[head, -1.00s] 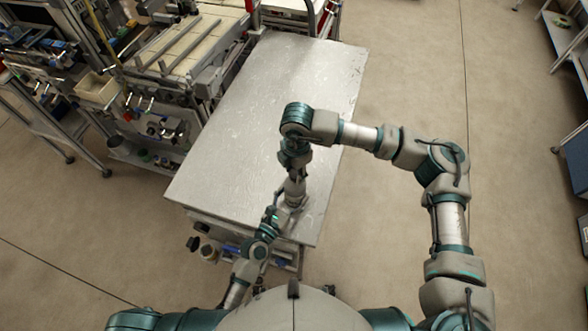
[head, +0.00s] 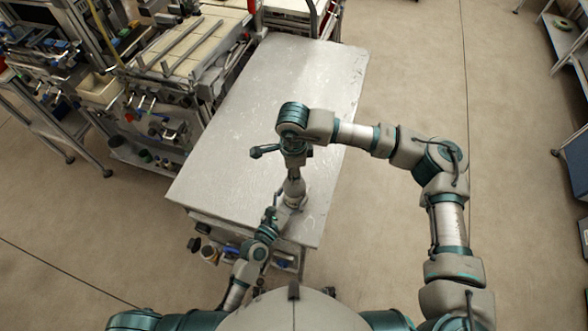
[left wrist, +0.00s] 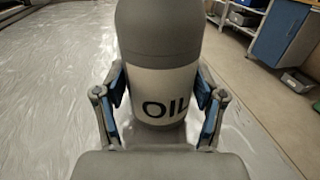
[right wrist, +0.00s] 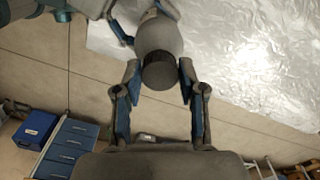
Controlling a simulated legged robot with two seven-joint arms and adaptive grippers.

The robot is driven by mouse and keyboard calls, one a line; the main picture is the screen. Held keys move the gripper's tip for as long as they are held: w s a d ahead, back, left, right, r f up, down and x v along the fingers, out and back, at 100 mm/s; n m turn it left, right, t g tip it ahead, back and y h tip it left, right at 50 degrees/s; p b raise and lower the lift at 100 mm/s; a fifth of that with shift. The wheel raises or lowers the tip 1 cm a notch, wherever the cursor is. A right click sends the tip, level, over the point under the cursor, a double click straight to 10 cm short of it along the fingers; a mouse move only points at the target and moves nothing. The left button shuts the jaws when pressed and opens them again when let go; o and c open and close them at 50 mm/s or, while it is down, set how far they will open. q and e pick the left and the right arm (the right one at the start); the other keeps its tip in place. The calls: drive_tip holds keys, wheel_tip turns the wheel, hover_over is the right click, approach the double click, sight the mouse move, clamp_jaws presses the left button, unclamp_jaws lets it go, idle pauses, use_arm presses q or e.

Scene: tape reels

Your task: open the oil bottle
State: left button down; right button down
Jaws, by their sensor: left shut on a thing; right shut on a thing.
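The oil bottle (left wrist: 160,42) is grey with a white label reading "OIL". It stands upright on the metal table near its front edge and shows small in the head view (head: 294,188). My left gripper (left wrist: 160,88) is shut around its lower body, a finger on each side. My right gripper (right wrist: 160,80) is above the bottle, shut on its dark ribbed cap (right wrist: 159,72). The cap still sits on the bottle neck. In the head view my right wrist hides the cap.
The metal table top (head: 310,75) is otherwise bare, with free room behind the bottle. A workbench with tools and machine parts (head: 165,110) stands to the left. Blue drawers (right wrist: 70,145) show in the right wrist view. Open floor lies to the right.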

use_arm(q)
drive_tip(key=shift+s+d, duration=0.15)
drive_tip(key=shift+d, duration=0.15)
use_arm(e)
drive_tip(key=n, duration=0.5)
drive_tip(key=shift+s+a+n, duration=0.15)
drive_tip(key=shift+a+n, duration=0.05)
drive_tip(key=shift+n, duration=0.2)
drive_tip(key=n, duration=0.5)
drive_tip(key=shift+s, duration=0.15)
drive_tip(key=n, duration=0.5)
drive_tip(key=shift+s+d+n, duration=0.1)
drive_tip(key=shift+n, duration=0.2)
drive_tip(key=n, duration=0.5)
drive_tip(key=shift+d, duration=0.1)
drive_tip(key=shift+s+r, duration=0.1)
drive_tip(key=shift+r, duration=0.05)
use_arm(q)
drive_tip(key=shift+f, duration=0.1)
use_arm(e)
drive_tip(key=shift+r, duration=0.2)
use_arm(q)
drive_tip(key=shift+a, duration=0.1)
use_arm(e)
drive_tip(key=shift+r, duration=0.85)
drive_tip(key=shift+d, duration=0.1)
